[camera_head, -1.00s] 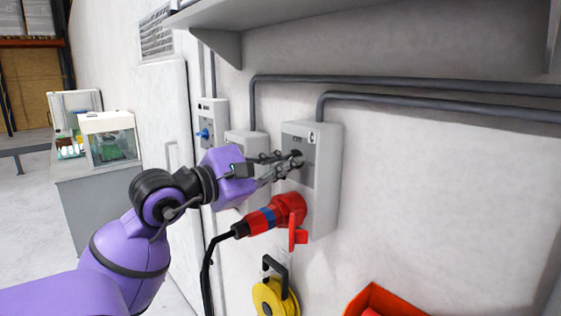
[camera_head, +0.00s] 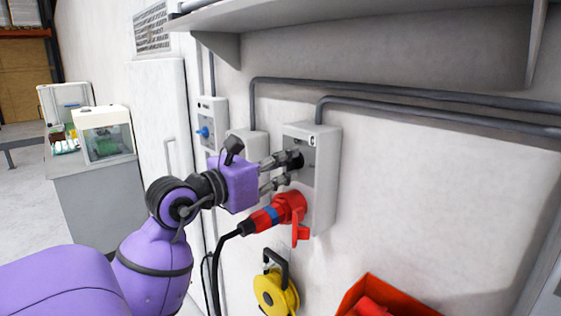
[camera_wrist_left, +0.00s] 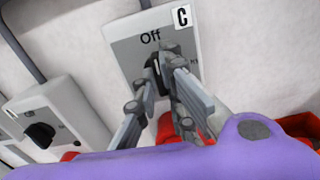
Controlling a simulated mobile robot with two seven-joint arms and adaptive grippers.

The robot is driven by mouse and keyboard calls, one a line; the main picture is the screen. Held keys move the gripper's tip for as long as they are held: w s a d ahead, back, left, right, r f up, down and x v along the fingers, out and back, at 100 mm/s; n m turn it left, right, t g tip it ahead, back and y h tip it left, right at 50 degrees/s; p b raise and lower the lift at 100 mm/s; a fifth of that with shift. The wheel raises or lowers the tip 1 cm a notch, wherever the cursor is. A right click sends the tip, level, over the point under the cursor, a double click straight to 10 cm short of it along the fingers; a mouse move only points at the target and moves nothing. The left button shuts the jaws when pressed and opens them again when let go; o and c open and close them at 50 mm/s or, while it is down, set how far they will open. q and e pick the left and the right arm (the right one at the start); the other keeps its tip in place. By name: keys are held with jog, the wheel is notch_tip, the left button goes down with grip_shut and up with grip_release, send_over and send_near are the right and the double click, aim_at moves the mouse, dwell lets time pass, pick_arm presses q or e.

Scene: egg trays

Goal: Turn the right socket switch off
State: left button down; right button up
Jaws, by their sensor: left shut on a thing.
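The right socket box (camera_head: 325,180) is a grey wall box with a letter C label, which also shows in the wrist view (camera_wrist_left: 181,17). The word "Off" is printed on its panel above the black rotary switch (camera_wrist_left: 155,78). My left gripper (camera_head: 291,169) is shut on this switch, with one finger on each side of it in the wrist view (camera_wrist_left: 158,85). The fingers hide much of the switch, so its exact angle is unclear. A red plug (camera_head: 290,207) with a black cable sits in the socket below the switch. My right gripper is not in view.
A middle box (camera_wrist_left: 62,122) with a black knob is partly hidden behind my wrist in the head view. A box with a blue part (camera_head: 203,132) is further left. A yellow cable reel (camera_head: 277,292) and a red bin (camera_head: 362,290) are below. A shelf (camera_head: 340,12) overhangs above.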

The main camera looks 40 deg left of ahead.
pick_arm(q)
jog(key=shift+n, duration=0.4)
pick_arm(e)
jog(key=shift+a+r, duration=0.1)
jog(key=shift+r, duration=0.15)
pick_arm(q)
jog(key=shift+f, duration=0.1)
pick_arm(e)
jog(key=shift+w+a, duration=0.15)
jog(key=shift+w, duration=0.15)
pick_arm(q)
jog(key=c, duration=1.8)
grip_release()
jog(key=shift+c, duration=0.2)
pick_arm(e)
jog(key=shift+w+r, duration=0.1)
pick_arm(q)
jog(key=shift+s, duration=0.35)
jog(key=s, duration=0.7)
jog(key=shift+a, duration=0.35)
